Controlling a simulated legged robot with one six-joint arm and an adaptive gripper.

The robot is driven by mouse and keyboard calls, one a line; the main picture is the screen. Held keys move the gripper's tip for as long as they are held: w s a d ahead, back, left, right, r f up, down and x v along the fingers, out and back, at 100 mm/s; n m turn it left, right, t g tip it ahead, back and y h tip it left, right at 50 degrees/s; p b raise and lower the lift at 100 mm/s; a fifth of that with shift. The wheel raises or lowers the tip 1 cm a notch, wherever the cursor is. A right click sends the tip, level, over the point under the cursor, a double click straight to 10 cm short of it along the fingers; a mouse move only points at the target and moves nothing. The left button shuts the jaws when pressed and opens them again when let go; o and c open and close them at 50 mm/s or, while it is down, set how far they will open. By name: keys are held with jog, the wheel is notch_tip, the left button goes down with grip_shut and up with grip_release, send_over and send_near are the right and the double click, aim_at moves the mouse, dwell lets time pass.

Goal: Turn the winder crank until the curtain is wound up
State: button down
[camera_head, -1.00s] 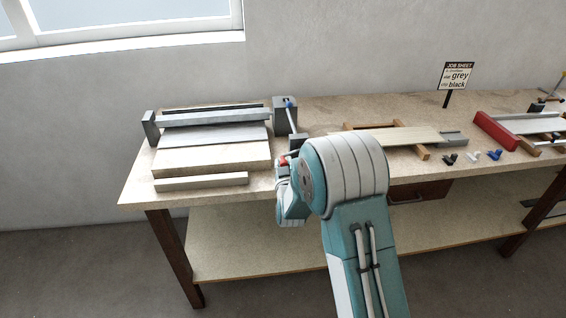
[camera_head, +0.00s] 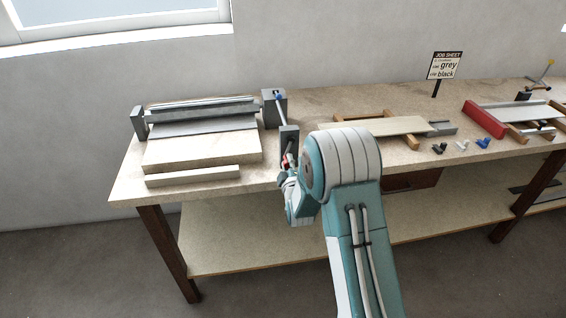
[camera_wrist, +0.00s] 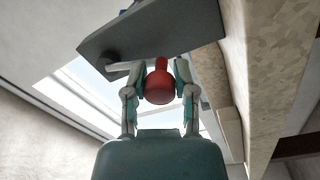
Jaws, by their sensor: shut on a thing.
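The winder has a grey roller (camera_head: 205,111) across the back of a pale wooden board at the left of the bench. The grey curtain (camera_head: 205,127) lies on the board in front of the roller, partly unrolled. A rod runs from the right end bracket (camera_head: 275,107) toward the front, to a dark grey block (camera_head: 289,137). The red crank knob (camera_wrist: 159,86) is between my fingers in the wrist view, below a dark grey plate (camera_wrist: 150,30). My gripper (camera_wrist: 157,72) is shut on it. In the head view my arm partly hides the gripper and knob (camera_head: 286,161).
A pale strip (camera_head: 192,176) lies in front of the board. To the right are a wooden frame with a slat (camera_head: 375,126), small black and blue clips, a red profile (camera_head: 484,118) and a job sheet sign (camera_head: 447,65). The bench's front edge is close to my arm.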

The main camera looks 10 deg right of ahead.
jog(key=n, duration=0.1)
jog(key=d+n, duration=0.1)
jog(key=n, duration=0.1)
jog(key=shift+d+f+n, duration=0.25)
jog(key=shift+d+n, duration=0.15)
jog(key=shift+d+r+n, duration=0.1)
jog(key=shift+d+n, duration=0.35)
jog(key=shift+n, duration=0.4)
jog(key=shift+d+n, duration=0.4)
jog(key=shift+n, duration=0.45)
jog(key=shift+c, duration=2.4)
grip_release()
jog(key=shift+o, duration=0.4)
jog(key=shift+d+r, duration=0.1)
jog(key=s, duration=1.2)
jog(key=shift+f, duration=0.35)
